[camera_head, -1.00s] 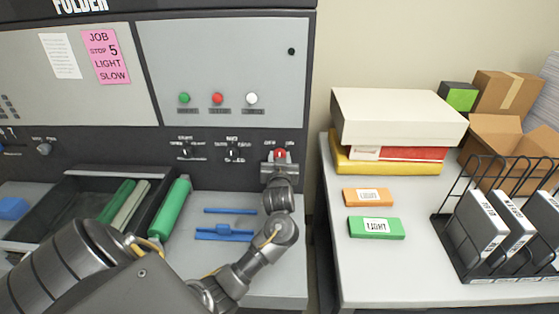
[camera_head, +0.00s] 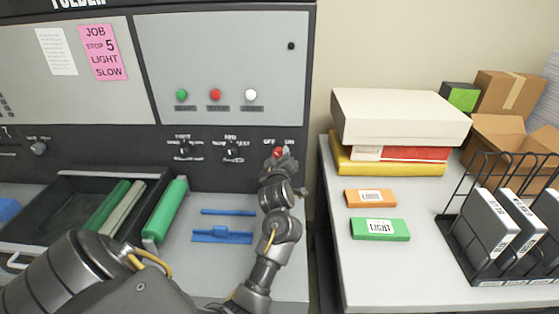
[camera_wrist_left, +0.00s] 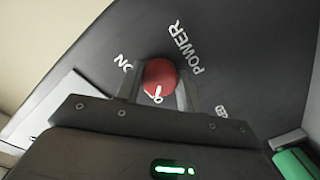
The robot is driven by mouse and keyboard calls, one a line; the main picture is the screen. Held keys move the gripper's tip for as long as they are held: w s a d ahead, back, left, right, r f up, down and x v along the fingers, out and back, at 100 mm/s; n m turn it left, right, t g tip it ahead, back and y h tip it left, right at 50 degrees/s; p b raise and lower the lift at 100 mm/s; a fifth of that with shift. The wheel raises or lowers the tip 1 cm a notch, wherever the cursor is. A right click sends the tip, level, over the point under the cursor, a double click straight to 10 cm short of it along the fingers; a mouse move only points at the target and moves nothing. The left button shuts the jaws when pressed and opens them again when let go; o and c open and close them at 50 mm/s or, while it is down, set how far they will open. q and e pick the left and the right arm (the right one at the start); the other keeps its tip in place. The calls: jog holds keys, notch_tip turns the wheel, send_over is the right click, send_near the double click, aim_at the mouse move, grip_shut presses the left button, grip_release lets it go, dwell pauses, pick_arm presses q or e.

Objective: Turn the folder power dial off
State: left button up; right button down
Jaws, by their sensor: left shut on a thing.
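The red power dial (camera_head: 277,152) sits on the dark strip at the right end of the folder panel, with OFF lettered to its left and ON to its right. My left gripper (camera_head: 279,158) is shut on this dial. In the left wrist view the dial (camera_wrist_left: 160,76) sits between the two fingers (camera_wrist_left: 160,86), with POWER lettered beside it. A small white mark shows near the dial's lower edge there. The OFF lettering is partly hidden by the gripper in that view. My right gripper is not in view.
Two other dials (camera_head: 231,151) are left of the power dial, below green, red and white buttons (camera_head: 251,95). A green roller (camera_head: 166,209) and blue guides (camera_head: 222,235) lie on the folder bed. A side table (camera_head: 440,283) with boxes and a wire rack stands right.

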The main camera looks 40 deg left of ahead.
pick_arm(q)
jog(key=shift+n, duration=0.4)
jog(key=o, duration=1)
jog(key=p+v, duration=0.3)
jog(key=v, duration=0.4)
jog(key=shift+s+d, duration=0.15)
jog(key=shift+d, duration=0.05)
